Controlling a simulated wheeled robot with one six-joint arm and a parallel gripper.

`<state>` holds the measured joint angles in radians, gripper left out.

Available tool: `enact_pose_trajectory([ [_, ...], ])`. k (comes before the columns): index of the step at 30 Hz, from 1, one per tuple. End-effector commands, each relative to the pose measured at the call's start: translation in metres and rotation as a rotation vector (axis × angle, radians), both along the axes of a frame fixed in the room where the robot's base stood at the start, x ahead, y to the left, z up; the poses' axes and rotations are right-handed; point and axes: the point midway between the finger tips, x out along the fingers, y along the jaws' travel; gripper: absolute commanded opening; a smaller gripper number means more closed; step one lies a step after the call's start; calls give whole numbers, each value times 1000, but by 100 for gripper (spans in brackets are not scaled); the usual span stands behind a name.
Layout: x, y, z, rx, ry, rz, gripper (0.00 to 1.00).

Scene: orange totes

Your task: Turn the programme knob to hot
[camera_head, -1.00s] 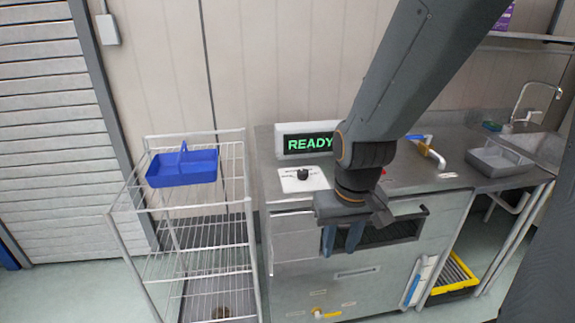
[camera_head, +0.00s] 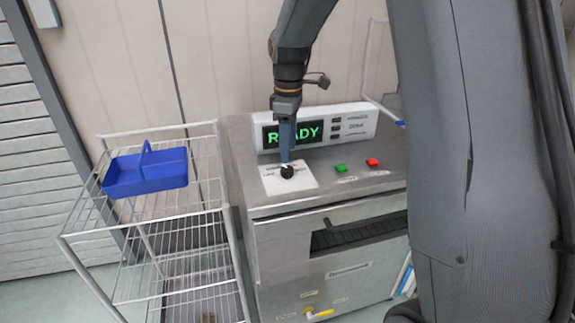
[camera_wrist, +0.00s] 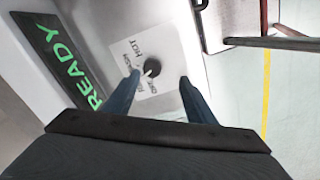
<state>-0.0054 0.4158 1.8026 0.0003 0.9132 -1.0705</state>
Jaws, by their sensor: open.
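The programme knob (camera_head: 287,171) is a small black dial with a light pointer mark, on a white label plate (camera_head: 306,181) on top of the steel machine. In the wrist view the knob (camera_wrist: 152,67) shows beyond the fingertips, on the plate with printed words, "HOT" and "WASH" among them. My gripper (camera_head: 286,158) points down just above and behind the knob. In the wrist view the open fingers (camera_wrist: 157,78) stand on either side of the knob's line, with nothing held. I cannot tell whether a finger touches the knob.
A display panel (camera_head: 355,124) reading "READY" stands behind the knob. A green button (camera_head: 340,168) and a red button (camera_head: 372,162) lie to its right. A wire rack (camera_head: 215,200) with a blue caddy (camera_head: 160,178) stands left of the machine.

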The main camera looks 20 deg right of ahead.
Motion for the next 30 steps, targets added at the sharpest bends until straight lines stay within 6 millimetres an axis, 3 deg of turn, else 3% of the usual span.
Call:
enact_pose_trajectory([
  [5,18,-2,1,-1,11,101,50],
  [19,18,-3,-61,-1,13,103,50],
  [30,18,-3,-75,-1,10,102,50],
])
